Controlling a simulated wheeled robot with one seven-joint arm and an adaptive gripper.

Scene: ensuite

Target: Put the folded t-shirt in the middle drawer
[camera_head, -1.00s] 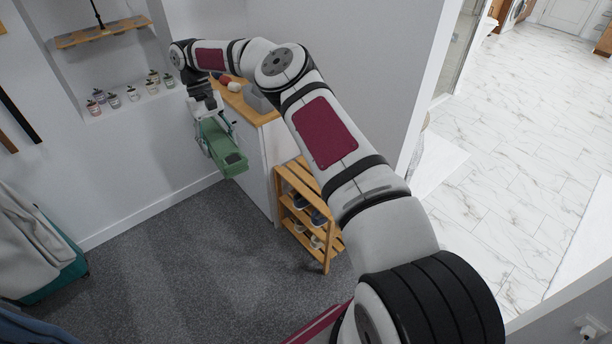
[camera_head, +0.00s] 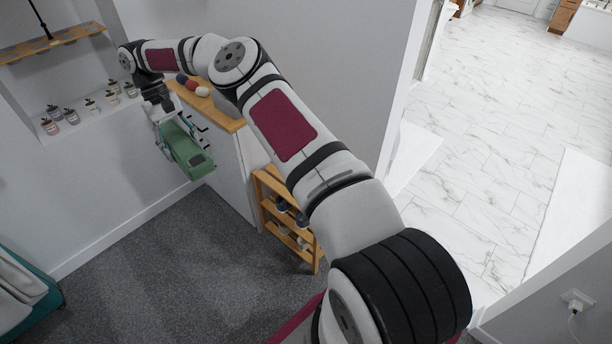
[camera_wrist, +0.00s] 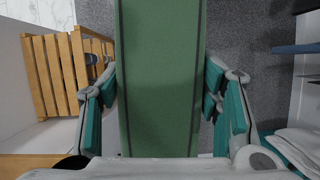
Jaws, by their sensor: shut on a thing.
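The folded t-shirt looks like a green slab (camera_head: 186,150). My gripper (camera_head: 178,138) is shut on it and holds it in the air in front of the white cabinet with a wooden top (camera_head: 222,165). In the wrist view the green t-shirt (camera_wrist: 160,80) fills the middle, between the two teal-padded fingers of my gripper (camera_wrist: 162,100). The cabinet's drawer fronts are not clearly visible in the head view, so I cannot tell which drawer is the middle one or whether any is open.
A wooden shoe rack (camera_head: 285,225) with shoes stands right of the cabinet. Several small jars (camera_head: 90,105) stand in a wall niche. Rolled items (camera_head: 192,85) lie on the cabinet top. A teal bin with grey cloth (camera_head: 25,290) is at lower left. The grey carpet (camera_head: 150,270) between is clear.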

